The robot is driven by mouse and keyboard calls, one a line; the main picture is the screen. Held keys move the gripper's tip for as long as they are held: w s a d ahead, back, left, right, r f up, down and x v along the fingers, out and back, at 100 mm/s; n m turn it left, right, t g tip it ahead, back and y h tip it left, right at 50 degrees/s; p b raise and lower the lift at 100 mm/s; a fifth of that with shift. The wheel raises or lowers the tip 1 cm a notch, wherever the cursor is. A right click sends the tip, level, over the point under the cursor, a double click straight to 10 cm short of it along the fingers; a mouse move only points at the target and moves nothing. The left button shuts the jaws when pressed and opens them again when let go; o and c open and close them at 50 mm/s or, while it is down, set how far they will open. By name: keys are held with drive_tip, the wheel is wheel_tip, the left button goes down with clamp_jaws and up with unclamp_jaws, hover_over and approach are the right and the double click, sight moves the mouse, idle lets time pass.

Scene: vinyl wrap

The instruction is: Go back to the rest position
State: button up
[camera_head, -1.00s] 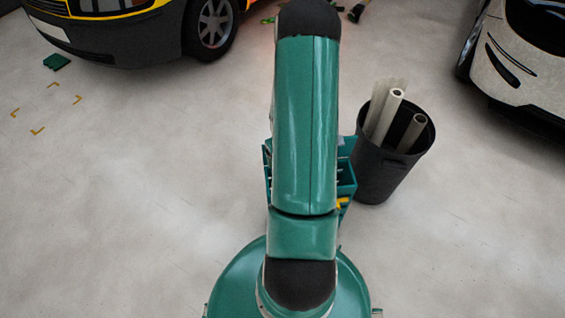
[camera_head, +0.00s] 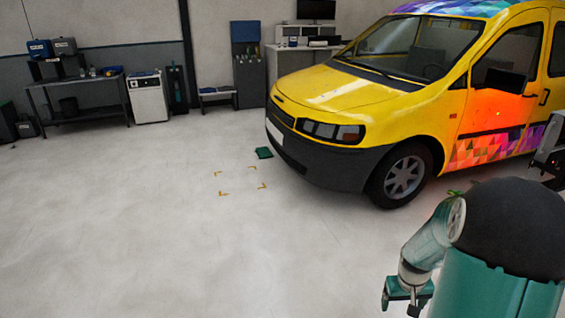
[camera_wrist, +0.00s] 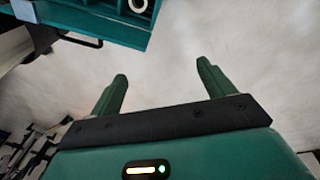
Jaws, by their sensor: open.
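My gripper (camera_wrist: 162,69) shows in the wrist view with its two green fingers spread apart and nothing between them. In the head view my gripper (camera_head: 407,291) is at the lower right, held out to the left of my green arm, above the floor. Its fingertips are small there. I see no object held in either view.
A teal rack-like part (camera_wrist: 85,22) with a pale ring-shaped end is close at the wrist view's upper left. A yellow van with colourful wrap (camera_head: 375,85) stands right. A workbench (camera_head: 75,95) is behind.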

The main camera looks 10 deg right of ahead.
drive_tip(key=w+a+r+t, duration=0.1)
drive_tip(key=a+r, duration=0.7)
drive_tip(key=r, duration=0.2)
drive_tip(key=s+a+r+n+t, duration=0.1)
drive_tip(key=s+a+r, duration=0.2)
drive_tip(key=a+r, duration=0.2)
drive_tip(key=s+a+r+n+t+y, duration=0.1)
drive_tip(key=s+a+r, duration=0.3)
drive_tip(key=a, duration=0.4)
drive_tip(key=s+a+r+n+t, duration=0.1)
drive_tip(key=s+a+r, duration=0.3)
drive_tip(key=a+r, duration=0.2)
drive_tip(key=shift+a+r+t, duration=0.2)
drive_tip(key=shift+a+t, duration=0.2)
drive_tip(key=shift+a, duration=0.45)
drive_tip(key=shift+w, duration=0.1)
drive_tip(key=c, duration=1)
drive_tip(key=shift+d, duration=0.15)
